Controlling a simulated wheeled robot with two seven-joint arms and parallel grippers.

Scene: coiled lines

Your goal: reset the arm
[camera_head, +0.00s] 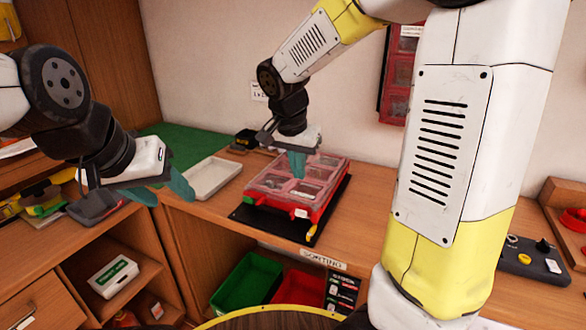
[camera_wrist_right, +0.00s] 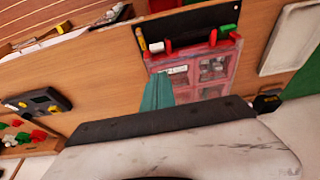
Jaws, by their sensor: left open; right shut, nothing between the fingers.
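My left gripper (camera_head: 164,190) is at the left in the head view, open and empty, with its teal fingers apart over the gap in front of the shelves. My right gripper (camera_head: 297,164) hangs from the arm over the red organizer case (camera_head: 284,206) on the bench, its teal fingers shut together with nothing between them. In the right wrist view the fingers (camera_wrist_right: 157,94) show in front of the case's clear lid (camera_wrist_right: 206,66). I cannot tell whether they touch the lid.
The case lies on a black mat (camera_head: 315,215). A white tray (camera_head: 213,178) stands left of it, near a green mat (camera_head: 185,144). A green bin (camera_head: 246,282) and a red bin (camera_head: 298,288) sit below. A black device (camera_head: 535,258) is at the right. Bench wood right of the case is clear.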

